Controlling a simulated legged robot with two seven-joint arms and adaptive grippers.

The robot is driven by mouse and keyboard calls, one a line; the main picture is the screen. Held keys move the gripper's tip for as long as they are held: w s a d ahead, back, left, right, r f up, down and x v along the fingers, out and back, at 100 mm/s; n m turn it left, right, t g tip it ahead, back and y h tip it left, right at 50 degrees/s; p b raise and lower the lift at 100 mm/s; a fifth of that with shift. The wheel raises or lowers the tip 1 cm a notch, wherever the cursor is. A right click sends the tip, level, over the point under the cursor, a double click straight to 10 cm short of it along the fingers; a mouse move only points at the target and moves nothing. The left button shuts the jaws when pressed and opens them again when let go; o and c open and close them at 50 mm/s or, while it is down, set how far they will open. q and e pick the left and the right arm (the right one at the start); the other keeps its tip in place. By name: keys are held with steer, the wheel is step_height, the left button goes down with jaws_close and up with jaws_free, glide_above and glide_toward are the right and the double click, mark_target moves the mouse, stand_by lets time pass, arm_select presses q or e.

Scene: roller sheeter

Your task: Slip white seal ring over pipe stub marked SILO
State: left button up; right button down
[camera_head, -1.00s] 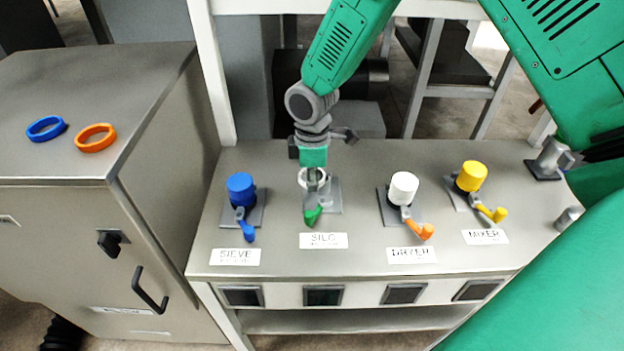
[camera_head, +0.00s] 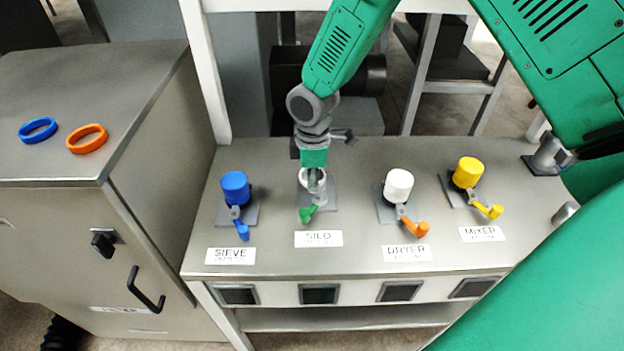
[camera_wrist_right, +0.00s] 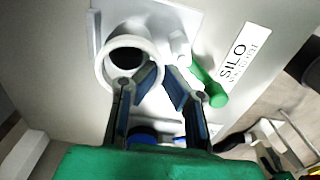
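The white seal ring (camera_wrist_right: 103,67) sits at the pipe stub marked SILO, around its dark round mouth (camera_wrist_right: 126,57) in the right wrist view. Whether it is fully seated is unclear. In the head view, the white ring (camera_head: 305,178) is partly covered by my right gripper (camera_head: 314,186), which points down at the stub. In the right wrist view, the fingers of my right gripper (camera_wrist_right: 164,78) stand apart, with a gap between the pads. The left-hand finger overlaps the ring's edge. The SILO label (camera_head: 318,239) lies in front of the stub. My left gripper is not visible.
Capped stubs stand alongside: blue SIEVE (camera_head: 236,187), white DRYER (camera_head: 398,185) and yellow MIXER (camera_head: 467,171). A green lever (camera_head: 306,215) sits close in front of the SILO stub. A blue ring (camera_head: 38,130) and an orange ring (camera_head: 87,138) lie on the left cabinet.

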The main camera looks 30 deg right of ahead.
steer(key=shift+d+f, duration=0.1)
steer(key=shift+f, duration=0.05)
steer(key=c, duration=1.6)
jaws_free()
steer(key=shift+d, duration=0.15)
steer(key=shift+c, duration=0.2)
steer(key=shift+a, duration=0.2)
steer(key=shift+w+r, duration=0.1)
steer(key=shift+r, duration=0.4)
step_height(320, 180, up, 11)
steer(key=shift+w, duration=0.1)
